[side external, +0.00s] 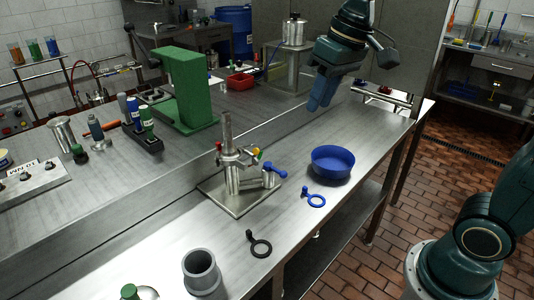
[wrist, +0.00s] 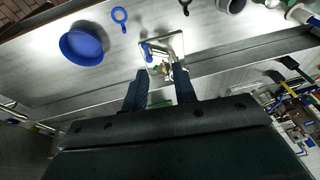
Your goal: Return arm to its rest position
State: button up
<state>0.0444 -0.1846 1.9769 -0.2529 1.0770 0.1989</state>
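My gripper (side external: 318,103) is raised over the back of the bench, well above and behind the valve stand, touching nothing. In the wrist view its two blue fingers (wrist: 161,82) are apart with nothing held between them. The valve stand (side external: 238,175) is upright on a square metal plate, with red, yellow, green and blue handles on its pipes. It also shows in the wrist view beyond the fingertips (wrist: 163,50), partly blurred by distance. The settings of the valves are too small to tell.
A blue round dish (side external: 333,165), a blue ring with a tab (side external: 316,200), a black ring (side external: 261,248) and a grey cup (side external: 202,272) lie along the bench front. A green block-shaped stand (side external: 187,90) rises at the left. A metal canister (side external: 294,30) stands behind my gripper.

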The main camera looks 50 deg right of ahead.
jog(key=s+d+f+t, duration=0.1)
jog(key=s+f, duration=0.1)
jog(key=s, duration=0.5)
jog(key=s+d+f+t+h, duration=0.1)
jog(key=s+f, duration=0.2)
jog(key=s, duration=0.4)
jog(key=shift+s+d+t, duration=0.25)
jog(key=shift+t, duration=0.05)
